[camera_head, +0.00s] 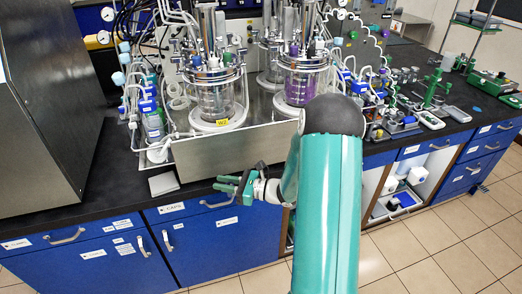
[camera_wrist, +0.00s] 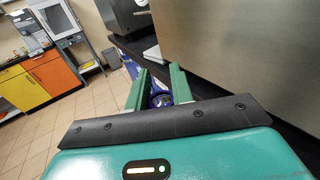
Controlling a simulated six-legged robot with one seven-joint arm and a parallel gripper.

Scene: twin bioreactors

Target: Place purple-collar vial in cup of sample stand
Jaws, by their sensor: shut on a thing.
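My gripper (camera_head: 228,184) is in front of the counter's front edge, left of my arm, at about the height of the upper drawers. In the wrist view its two green fingers (camera_wrist: 160,88) are closed around a small dark round thing with blue-purple on it, the purple-collar vial (camera_wrist: 160,99). The vial is mostly hidden by the fingers, and its tilt cannot be told. In the head view it is too small to make out. I cannot pick out the sample stand and its cup for certain in either view.
A small white flat block (camera_head: 163,183) lies near the counter's front edge. Two glass bioreactors (camera_head: 215,92) (camera_head: 303,80) stand behind a steel panel (camera_head: 235,153). A large steel cabinet (camera_head: 45,95) stands at left. The dark counter (camera_head: 110,180) between is mostly bare.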

